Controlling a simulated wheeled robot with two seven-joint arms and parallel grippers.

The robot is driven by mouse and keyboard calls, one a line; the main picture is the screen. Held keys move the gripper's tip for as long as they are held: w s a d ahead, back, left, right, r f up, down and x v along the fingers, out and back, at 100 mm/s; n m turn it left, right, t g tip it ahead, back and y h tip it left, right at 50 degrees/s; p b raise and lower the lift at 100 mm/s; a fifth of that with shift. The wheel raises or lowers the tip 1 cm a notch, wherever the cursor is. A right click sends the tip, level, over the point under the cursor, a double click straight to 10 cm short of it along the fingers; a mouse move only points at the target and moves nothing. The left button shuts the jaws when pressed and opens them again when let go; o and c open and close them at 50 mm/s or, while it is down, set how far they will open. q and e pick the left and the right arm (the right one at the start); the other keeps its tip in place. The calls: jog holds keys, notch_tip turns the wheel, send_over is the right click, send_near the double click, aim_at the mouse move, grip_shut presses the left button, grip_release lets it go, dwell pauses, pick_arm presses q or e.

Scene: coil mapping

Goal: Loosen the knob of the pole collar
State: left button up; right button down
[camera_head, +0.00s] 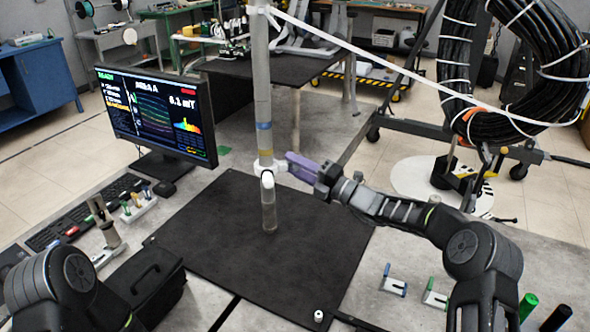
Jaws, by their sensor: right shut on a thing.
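A pale grey pole (262,90) stands upright on the black mat, with a blue and a tan band partway up. The white pole collar (259,169) is around the pole low down, with a white piece sticking out toward me. My right gripper (288,165) reaches in from the right with purple fingers. It is shut on the collar's knob (281,166) at the right side of the collar; the fingers mostly hide the knob.
A monitor (158,112) and keyboard (85,212) stand left of the black mat (310,235). A black case (145,283) lies at the front left. A large cable coil (530,70) hangs at the right, with a white strap running to the pole top.

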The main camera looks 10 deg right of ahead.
jog(key=c, duration=1)
grip_release()
jog(key=shift+c, duration=0.2)
jog(key=p+v, duration=0.1)
jog(key=v, duration=0.6)
jog(key=shift+s+d+p, duration=0.25)
jog(key=shift+d+p, duration=0.05)
jog(key=shift+p, duration=0.05)
